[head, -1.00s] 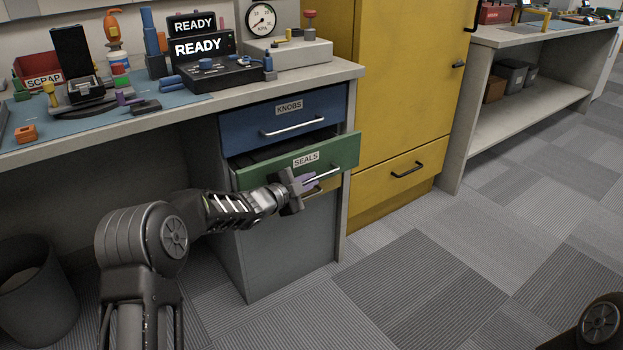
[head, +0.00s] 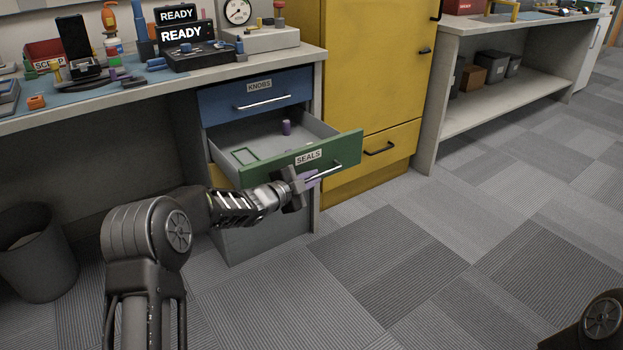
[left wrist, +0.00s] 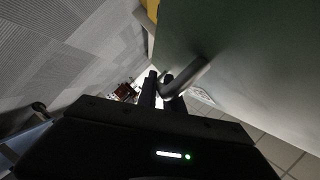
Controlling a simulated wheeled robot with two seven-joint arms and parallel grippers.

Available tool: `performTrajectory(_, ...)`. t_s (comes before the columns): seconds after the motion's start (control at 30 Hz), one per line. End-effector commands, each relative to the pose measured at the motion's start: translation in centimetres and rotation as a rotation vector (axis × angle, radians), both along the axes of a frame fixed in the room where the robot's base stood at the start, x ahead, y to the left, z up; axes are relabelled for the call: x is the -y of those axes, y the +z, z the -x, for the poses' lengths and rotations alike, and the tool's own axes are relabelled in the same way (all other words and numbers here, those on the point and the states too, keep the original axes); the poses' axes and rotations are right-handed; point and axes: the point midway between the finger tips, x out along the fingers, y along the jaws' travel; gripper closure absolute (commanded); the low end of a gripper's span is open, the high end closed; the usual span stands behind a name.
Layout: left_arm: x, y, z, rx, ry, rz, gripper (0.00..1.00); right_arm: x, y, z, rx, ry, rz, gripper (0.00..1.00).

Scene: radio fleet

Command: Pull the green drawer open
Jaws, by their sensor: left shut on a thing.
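The green drawer (head: 340,149), labelled SEALS, stands well out from the cabinet under the bench. Inside it I see a small purple cylinder (head: 286,128) and a green rectangular outline on its grey floor. Its silver bar handle (head: 335,170) runs along the front. My left gripper (head: 308,180) is shut on this handle, near its left part. In the left wrist view the fingers (left wrist: 158,90) meet the handle (left wrist: 190,77) beside the dark green front. My right gripper is out of view; only a dark part of my body shows at the lower right.
The shut blue KNOBS drawer (head: 255,92) is above. A yellow cabinet (head: 372,80) stands just right of the open drawer. A grey bin (head: 36,255) stands at the left. The carpet in front is clear. The bench top (head: 230,72) holds several devices.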

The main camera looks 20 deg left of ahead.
Motion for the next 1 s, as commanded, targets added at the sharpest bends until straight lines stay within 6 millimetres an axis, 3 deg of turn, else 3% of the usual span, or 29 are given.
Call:
performTrajectory(0.27,-0.1,-0.1,0.0,-0.002,0.001,-0.001,1.0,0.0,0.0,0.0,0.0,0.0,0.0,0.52)
performTrajectory(0.3,-0.1,-0.1,0.0,-0.002,0.001,-0.001,0.88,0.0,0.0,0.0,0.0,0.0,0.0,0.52)
performTrajectory(0.4,-0.1,-0.1,0.0,-0.002,0.001,-0.001,0.8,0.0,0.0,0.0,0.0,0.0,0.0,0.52)
performTrajectory(0.77,-0.2,0.2,0.4,-0.001,0.001,0.001,0.8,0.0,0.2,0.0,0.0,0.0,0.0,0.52)
performTrajectory(1.0,-1.4,1.0,3.3,-0.003,0.002,0.001,0.8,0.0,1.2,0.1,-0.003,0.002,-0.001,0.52)
